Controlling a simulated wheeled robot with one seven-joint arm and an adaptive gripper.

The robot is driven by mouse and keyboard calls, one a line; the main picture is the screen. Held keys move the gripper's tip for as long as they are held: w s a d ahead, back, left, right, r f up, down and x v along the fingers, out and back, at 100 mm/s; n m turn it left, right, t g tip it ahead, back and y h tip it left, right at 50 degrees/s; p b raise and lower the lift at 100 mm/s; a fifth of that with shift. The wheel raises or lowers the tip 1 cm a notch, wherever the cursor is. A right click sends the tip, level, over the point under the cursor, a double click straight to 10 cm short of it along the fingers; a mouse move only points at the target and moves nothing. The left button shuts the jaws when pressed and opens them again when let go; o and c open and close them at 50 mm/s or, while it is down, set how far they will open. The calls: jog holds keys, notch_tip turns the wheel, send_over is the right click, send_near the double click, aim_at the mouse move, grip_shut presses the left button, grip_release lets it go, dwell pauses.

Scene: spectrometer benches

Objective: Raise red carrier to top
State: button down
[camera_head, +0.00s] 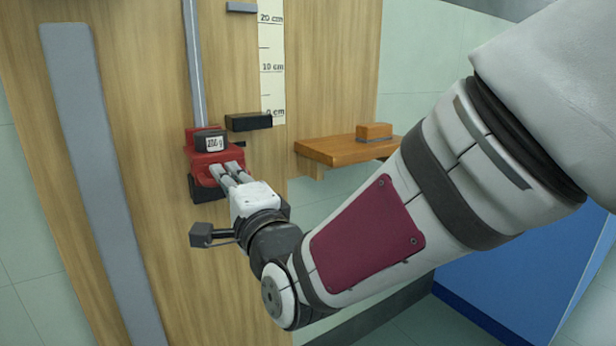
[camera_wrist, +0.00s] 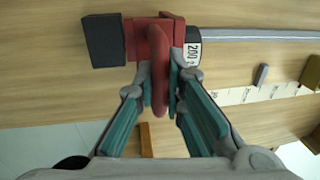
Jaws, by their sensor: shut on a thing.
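The red carrier (camera_head: 205,152) sits low on the wooden board, at the bottom of a grey vertical rail (camera_head: 195,65). A dark block labelled as a weight (camera_head: 211,142) is on its upper part. In the wrist view the carrier (camera_wrist: 148,40) has a red handle (camera_wrist: 160,85) sticking out toward me, with the labelled block (camera_wrist: 193,48) to its right. My gripper (camera_head: 222,172) reaches the carrier from the front right. In the wrist view my gripper (camera_wrist: 161,88) is shut, with its fingers on both sides of the red handle.
A scale (camera_head: 270,65) reading 0 to 20 cm runs beside the rail. A black block (camera_head: 249,122) is near its zero mark, and a grey stop (camera_head: 241,7) is near 20 cm. A wooden shelf (camera_head: 335,150) with an orange block (camera_head: 374,131) projects at right.

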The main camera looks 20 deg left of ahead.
notch_tip(320, 180, up, 74)
jog(key=p, duration=4.1)
jog(key=shift+r, duration=0.2)
jog(key=shift+s+d+r, duration=0.1)
jog(key=c, duration=1.9)
grip_release()
jog(key=shift+o, duration=1.2)
jog(key=shift+f, duration=0.2)
